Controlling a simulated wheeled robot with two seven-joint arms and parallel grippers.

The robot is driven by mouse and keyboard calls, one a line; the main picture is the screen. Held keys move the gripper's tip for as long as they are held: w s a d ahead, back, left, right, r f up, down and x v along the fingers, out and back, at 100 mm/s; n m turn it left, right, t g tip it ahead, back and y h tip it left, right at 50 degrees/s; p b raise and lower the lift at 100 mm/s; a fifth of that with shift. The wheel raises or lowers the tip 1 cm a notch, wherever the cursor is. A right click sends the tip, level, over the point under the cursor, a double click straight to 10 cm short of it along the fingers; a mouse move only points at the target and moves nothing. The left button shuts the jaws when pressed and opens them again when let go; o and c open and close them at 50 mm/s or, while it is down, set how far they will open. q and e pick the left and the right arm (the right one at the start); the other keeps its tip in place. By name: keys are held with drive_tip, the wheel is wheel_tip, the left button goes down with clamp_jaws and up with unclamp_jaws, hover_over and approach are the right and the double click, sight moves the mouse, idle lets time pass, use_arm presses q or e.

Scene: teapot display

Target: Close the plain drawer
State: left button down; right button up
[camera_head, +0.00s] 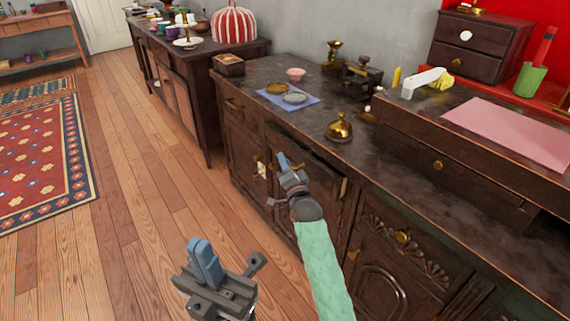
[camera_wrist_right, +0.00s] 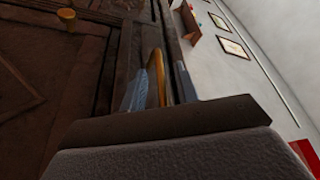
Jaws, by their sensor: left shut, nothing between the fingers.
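The plain-fronted drawer (camera_head: 325,174) is under the counter top in the middle of the dark cabinet. A dark band along its top edge makes it look slightly out, though how far is unclear. My right gripper (camera_head: 287,164) is at its front, by a brass handle. In the right wrist view, the fingers (camera_wrist_right: 168,82) stand apart with a brass bar (camera_wrist_right: 160,78) between them. Whether they press on it is unclear. My left gripper (camera_head: 203,260) is shut and empty, low over the floor in front of the cabinet.
Cabinet doors with brass knobs lie below; a carved panel (camera_head: 400,238) is to the right. On the counter top are a blue mat (camera_head: 272,99) with dishes, a brass bell (camera_head: 339,128) and a pink bowl (camera_head: 296,74). The wooden floor (camera_head: 130,220) at left is clear.

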drive_tip(key=shift+w+r, duration=0.1)
drive_tip(key=shift+w, duration=0.25)
drive_tip(key=shift+c, duration=0.2)
drive_tip(key=shift+a, duration=0.1)
clamp_jaws()
